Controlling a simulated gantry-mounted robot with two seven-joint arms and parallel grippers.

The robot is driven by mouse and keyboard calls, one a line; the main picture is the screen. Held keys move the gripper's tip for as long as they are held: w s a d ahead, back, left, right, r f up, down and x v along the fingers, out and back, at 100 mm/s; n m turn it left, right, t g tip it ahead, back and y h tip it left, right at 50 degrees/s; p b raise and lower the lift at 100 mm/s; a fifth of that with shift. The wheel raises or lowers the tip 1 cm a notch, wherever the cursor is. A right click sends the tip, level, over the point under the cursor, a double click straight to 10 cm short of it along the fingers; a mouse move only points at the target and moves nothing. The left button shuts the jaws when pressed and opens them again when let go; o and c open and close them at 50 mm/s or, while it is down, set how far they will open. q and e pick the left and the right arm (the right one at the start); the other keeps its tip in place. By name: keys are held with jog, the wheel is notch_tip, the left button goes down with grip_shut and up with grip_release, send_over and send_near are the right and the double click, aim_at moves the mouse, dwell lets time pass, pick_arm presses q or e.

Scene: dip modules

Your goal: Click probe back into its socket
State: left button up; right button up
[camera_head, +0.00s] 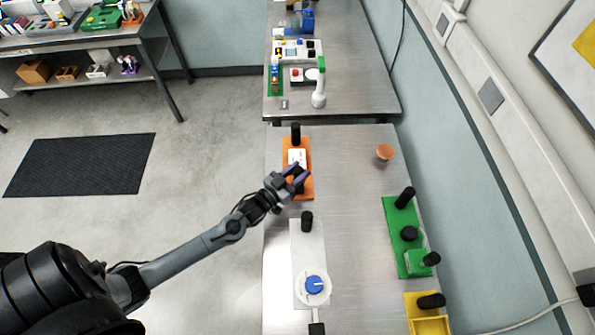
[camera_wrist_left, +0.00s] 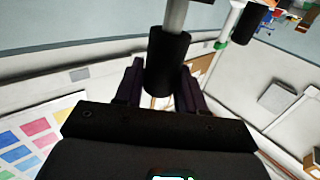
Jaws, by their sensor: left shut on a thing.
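My left gripper (camera_head: 293,178) is over the near part of an orange module (camera_head: 304,146), reaching in from the left. In the left wrist view, its dark fingers (camera_wrist_left: 160,85) are shut on a black cylindrical grip with a grey metal shaft, which I take to be the probe (camera_wrist_left: 167,65). In the head view the gripper hides most of what it holds, and the socket cannot be made out. The orange module carries a white label (camera_head: 296,157) and another black handle (camera_head: 295,130) at its far end. My right gripper is not in view.
A pale panel (camera_head: 308,250) with a black handle (camera_head: 307,220) and blue knob (camera_head: 313,285) lies nearer. A green module (camera_head: 393,225) and a yellow one (camera_head: 424,323) stand along the right edge, with an orange-brown round object (camera_head: 384,152) beyond. The table's middle (camera_head: 352,200) is clear.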

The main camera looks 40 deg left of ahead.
pick_arm(q)
jog(key=shift+f+b, duration=0.4)
jog(key=shift+f, duration=0.2)
jog(key=shift+f, duration=0.35)
dwell(0.4)
jog(key=shift+c, duration=0.4)
jog(key=o, duration=1.8)
jog(key=shift+r, duration=0.1)
jog(key=shift+r+p, duration=1.25)
jog(key=shift+r, duration=0.15)
jog(key=shift+r+p, duration=2.95)
jog(key=shift+r, duration=0.05)
